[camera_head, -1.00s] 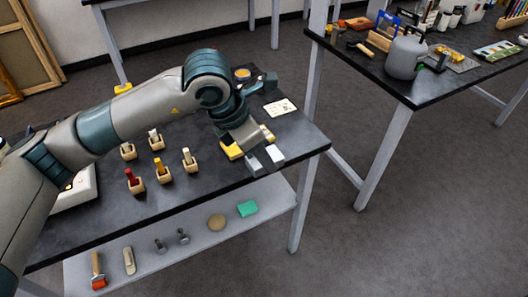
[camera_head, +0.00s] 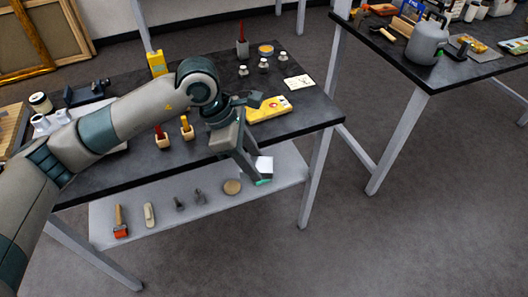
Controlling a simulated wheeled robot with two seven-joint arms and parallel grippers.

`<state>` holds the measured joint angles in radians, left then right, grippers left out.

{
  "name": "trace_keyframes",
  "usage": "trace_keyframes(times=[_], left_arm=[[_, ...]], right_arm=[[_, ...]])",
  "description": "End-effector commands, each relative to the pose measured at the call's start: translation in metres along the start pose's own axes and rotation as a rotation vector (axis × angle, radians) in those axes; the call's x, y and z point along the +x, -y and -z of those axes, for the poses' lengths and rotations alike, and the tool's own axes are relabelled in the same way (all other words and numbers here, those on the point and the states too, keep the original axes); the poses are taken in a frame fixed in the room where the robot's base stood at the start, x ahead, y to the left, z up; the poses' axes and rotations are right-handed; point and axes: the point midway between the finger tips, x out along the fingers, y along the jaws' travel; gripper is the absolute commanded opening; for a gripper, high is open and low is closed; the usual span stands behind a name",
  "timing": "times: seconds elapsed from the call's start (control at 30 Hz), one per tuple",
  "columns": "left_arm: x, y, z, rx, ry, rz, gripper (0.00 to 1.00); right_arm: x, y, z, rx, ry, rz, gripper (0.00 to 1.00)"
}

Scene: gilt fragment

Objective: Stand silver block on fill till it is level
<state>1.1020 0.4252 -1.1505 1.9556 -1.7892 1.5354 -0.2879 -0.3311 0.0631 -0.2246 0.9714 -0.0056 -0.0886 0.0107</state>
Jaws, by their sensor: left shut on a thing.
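My left gripper (camera_head: 252,164) is in front of the table's right front edge, pointing down above the lower shelf. It is shut on a small pale, silvery block (camera_head: 265,163) at its fingertips. The fingers hide part of the block, and its exact outline is hard to tell. A green piece (camera_head: 264,182) shows just under the fingertips, mostly hidden; I cannot tell whether they touch. I cannot make out the fill. My right gripper is not in view.
A yellow device (camera_head: 270,108) and a white card (camera_head: 299,82) lie on the dark table (camera_head: 310,115). Small holders (camera_head: 187,130) stand near my arm. The lower shelf (camera_head: 285,170) carries a red-ended roller (camera_head: 119,222) and a round tan disc (camera_head: 232,187). A second table stands right.

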Motion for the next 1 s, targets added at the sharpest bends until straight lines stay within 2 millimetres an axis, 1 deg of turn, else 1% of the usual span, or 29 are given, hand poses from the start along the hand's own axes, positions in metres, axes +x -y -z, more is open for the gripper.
trace_keyframes(times=[0.17,0.37,0.57,0.7,0.8,0.9,1.0], left_arm=[[0.01,0.009,0.034,0.155,0.0,0.07,0.08],[0.023,0.027,0.083,0.412,0.0,0.178,0.08],[0.034,0.051,0.133,0.698,0.0,0.296,0.08],[0.041,0.073,0.17,0.912,0.0,0.386,0.08],[0.044,0.089,0.194,1.058,0.0,0.446,0.08],[0.045,0.102,0.213,1.18,0.0,0.494,0.08],[0.046,0.112,0.226,1.27,0.0,0.529,0.08]], right_arm=[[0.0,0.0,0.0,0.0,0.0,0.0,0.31],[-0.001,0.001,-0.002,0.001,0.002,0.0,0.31],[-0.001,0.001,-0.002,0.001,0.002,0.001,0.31],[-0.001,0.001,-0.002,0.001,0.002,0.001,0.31],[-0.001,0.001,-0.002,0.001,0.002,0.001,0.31],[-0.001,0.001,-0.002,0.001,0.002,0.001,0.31],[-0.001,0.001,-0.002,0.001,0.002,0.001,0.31]])
